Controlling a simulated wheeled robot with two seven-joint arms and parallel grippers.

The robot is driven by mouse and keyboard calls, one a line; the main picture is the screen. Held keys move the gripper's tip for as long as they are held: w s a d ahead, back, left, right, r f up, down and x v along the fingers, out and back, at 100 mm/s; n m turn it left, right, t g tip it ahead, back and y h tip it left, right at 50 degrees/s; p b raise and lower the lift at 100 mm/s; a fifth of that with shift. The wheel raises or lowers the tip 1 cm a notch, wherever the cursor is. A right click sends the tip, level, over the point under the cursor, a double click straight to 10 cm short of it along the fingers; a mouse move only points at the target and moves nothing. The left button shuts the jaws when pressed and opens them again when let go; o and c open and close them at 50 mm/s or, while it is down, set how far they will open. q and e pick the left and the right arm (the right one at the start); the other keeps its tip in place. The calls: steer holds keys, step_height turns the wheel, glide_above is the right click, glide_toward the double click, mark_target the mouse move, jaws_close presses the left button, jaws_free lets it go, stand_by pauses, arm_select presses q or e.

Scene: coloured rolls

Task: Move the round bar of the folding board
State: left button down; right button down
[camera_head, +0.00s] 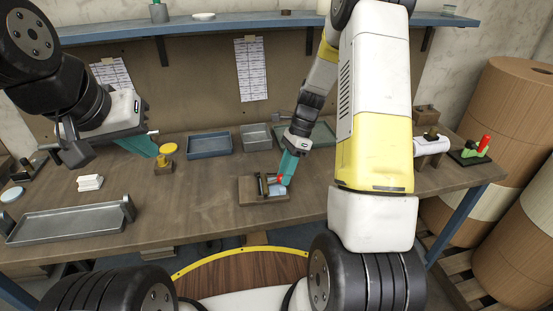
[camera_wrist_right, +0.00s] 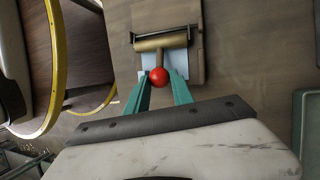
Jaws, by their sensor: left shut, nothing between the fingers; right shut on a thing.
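The folding board (camera_head: 247,191) is a small brown wooden block on the bench, holding a dark-framed bar and a pale blue sheet (camera_head: 278,190). In the right wrist view it also shows (camera_wrist_right: 192,12), with a tan round bar (camera_wrist_right: 160,42) lying across the sheet. A red ball-shaped knob (camera_wrist_right: 158,76) sits at the near side of the bar. My right gripper (camera_wrist_right: 160,80) has its teal fingers either side of this knob, shut on it; whether knob and bar join is partly unclear. My left gripper (camera_head: 155,148) is shut and empty, well to the left above the bench.
A yellow knobbed object (camera_head: 167,152) stands near my left gripper. A blue tray (camera_head: 209,146), a grey tray (camera_head: 256,137) and a green tray (camera_head: 318,135) lie behind the board. A long metal tray (camera_head: 65,221) is at left.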

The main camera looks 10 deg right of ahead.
steer(key=shift+r, duration=0.1)
steer(key=shift+a+r+h, duration=0.3)
steer(key=shift+r+h, duration=0.1)
steer(key=shift+h, duration=0.2)
steer(key=c, duration=1.1)
jaws_free()
steer(key=v, duration=0.8)
steer(key=shift+f, duration=0.1)
